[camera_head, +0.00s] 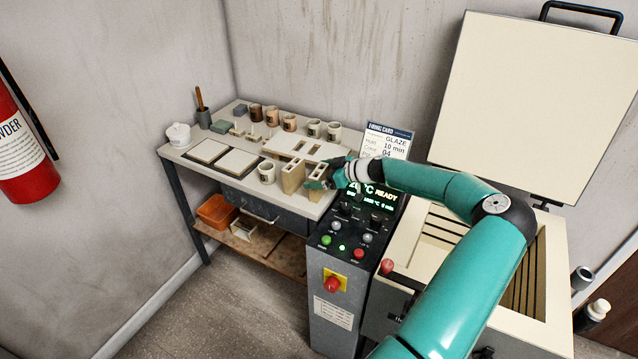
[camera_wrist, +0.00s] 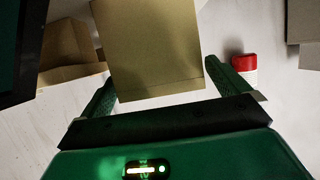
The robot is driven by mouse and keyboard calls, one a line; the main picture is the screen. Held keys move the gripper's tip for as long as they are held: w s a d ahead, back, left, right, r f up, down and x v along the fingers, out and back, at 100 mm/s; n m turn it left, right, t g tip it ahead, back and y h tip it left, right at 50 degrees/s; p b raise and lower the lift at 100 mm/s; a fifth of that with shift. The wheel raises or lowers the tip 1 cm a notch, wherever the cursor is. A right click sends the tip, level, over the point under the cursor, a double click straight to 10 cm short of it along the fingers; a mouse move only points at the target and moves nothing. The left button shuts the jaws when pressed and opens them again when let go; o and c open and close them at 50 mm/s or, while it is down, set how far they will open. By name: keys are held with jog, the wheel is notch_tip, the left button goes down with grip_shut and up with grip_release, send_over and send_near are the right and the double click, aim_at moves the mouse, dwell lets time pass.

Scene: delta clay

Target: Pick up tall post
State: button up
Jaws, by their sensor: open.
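Tan upright posts stand at the near right end of the workbench in the head view, one (camera_head: 292,177) just left of my gripper (camera_head: 320,184). In the wrist view a broad tan block (camera_wrist: 148,45), which looks like a post, fills the space ahead between the two green fingers of my gripper (camera_wrist: 165,78). The fingers are open, one on each side of it, with gaps showing. I cannot tell which of the posts in the head view this block is. Its lower end is cut off by the picture edge or hidden.
A mug (camera_head: 267,172) stands left of the posts, with a pale slotted board (camera_head: 300,147) behind. Several cups line the bench's back. The control box (camera_head: 340,250) and open kiln (camera_head: 535,270) stand right of the bench. Another tan block (camera_wrist: 65,45) and a red-and-white object (camera_wrist: 244,70) flank my fingers.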

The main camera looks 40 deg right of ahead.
jog(key=shift+x, duration=1.1)
jog(key=shift+c, duration=0.2)
jog(key=c, duration=1)
